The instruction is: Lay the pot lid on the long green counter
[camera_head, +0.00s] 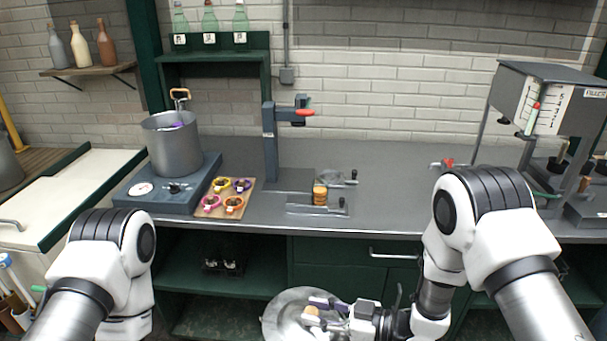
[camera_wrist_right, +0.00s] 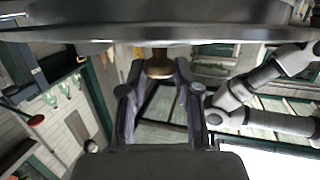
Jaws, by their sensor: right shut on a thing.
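The pot lid (camera_head: 283,314) is a round, shiny grey disc with a light brown knob, low at the bottom middle of the head view. My right gripper (camera_head: 324,308) is shut on its knob and holds it in front of the counter, below the counter top. In the right wrist view the lid (camera_wrist_right: 160,30) spans the top edge, and its knob (camera_wrist_right: 158,68) is between the fingers. The long green counter (camera_head: 400,185) has a grey top and dark green front. My left arm shows at the lower left; its gripper is out of view.
A metal pot (camera_head: 173,147) stands on a blue-grey hob at the counter's left. Beside it is a board (camera_head: 225,211) with several coloured rings. A press (camera_head: 270,150) stands mid-counter and a filler machine (camera_head: 545,100) at the right. The counter top between them is largely bare.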

